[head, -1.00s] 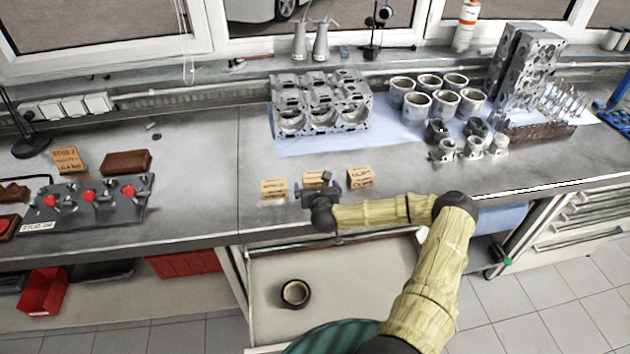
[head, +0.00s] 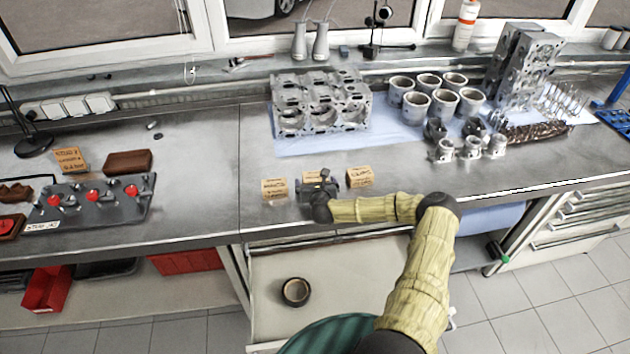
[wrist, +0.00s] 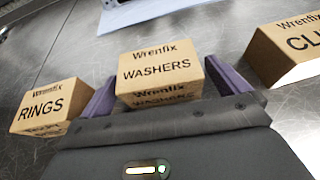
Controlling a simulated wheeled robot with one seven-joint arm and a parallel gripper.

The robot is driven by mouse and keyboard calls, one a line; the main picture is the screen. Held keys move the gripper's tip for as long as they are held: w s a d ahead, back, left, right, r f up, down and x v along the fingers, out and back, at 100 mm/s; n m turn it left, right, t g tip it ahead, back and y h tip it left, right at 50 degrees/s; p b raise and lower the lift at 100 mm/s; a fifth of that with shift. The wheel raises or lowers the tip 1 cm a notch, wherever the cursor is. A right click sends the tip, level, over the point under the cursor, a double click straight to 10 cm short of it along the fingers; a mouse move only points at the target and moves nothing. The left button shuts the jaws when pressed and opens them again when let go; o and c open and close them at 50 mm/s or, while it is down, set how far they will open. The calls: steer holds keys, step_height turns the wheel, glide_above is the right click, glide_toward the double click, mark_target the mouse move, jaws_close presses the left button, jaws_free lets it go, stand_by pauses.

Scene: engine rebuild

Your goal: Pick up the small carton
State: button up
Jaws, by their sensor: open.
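Three small brown cartons stand in a row on the bench: one marked RINGS (wrist: 50,107) on the left, WASHERS (wrist: 160,68) in the middle and one starting CL (wrist: 292,45) on the right. In the head view they show as the left carton (head: 274,188), the middle carton (head: 313,176), partly hidden by my gripper, and the right carton (head: 360,177). My gripper (wrist: 163,78) is open, with one purple finger on each side of the WASHERS carton.
A stud plate (head: 92,203) with red knobs lies on the left. Bare bench lies left of the cartons.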

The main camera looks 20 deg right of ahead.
mark_target(316, 179)
steer(key=shift+c, duration=0.4)
steer(key=c, duration=1.1)
steer(key=shift+r, duration=0.1)
step_height(316, 179, up, 10)
steer(key=b, duration=0.2)
steer(key=shift+b, duration=0.3)
